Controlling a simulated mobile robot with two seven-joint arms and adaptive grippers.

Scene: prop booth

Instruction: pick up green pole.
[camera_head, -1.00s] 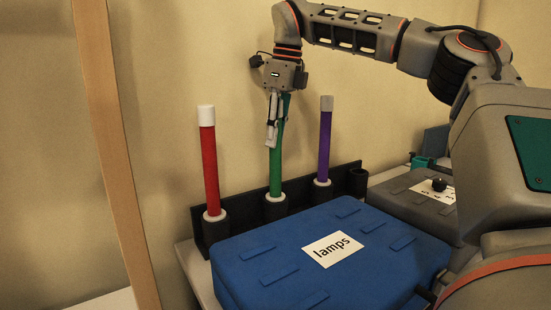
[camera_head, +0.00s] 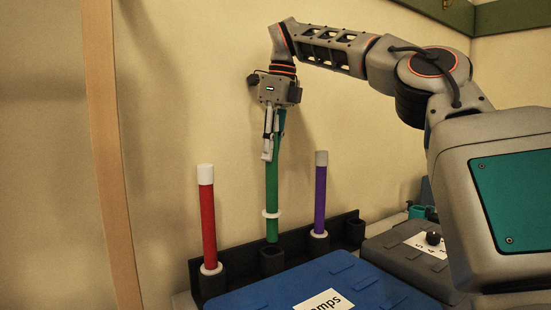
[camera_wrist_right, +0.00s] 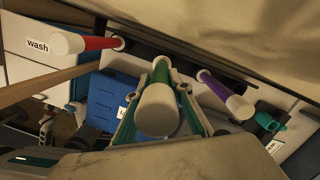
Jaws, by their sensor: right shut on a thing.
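The green pole (camera_head: 272,190) hangs upright from my right gripper (camera_head: 270,150), which is shut on its upper part. The pole's white ring (camera_head: 271,214) is clear of the black holder, and its lower end is just above or at the mouth of the middle socket (camera_head: 272,258); I cannot tell whether the tip is fully out. In the right wrist view the pole's white end cap (camera_wrist_right: 157,108) is between the fingers.
A red pole (camera_head: 207,222) stands left and a purple pole (camera_head: 320,197) right in the black holder (camera_head: 236,262). A blue case (camera_head: 360,285) lies in front. A grey case (camera_head: 400,250) sits at right. A wooden post (camera_head: 108,150) rises at left.

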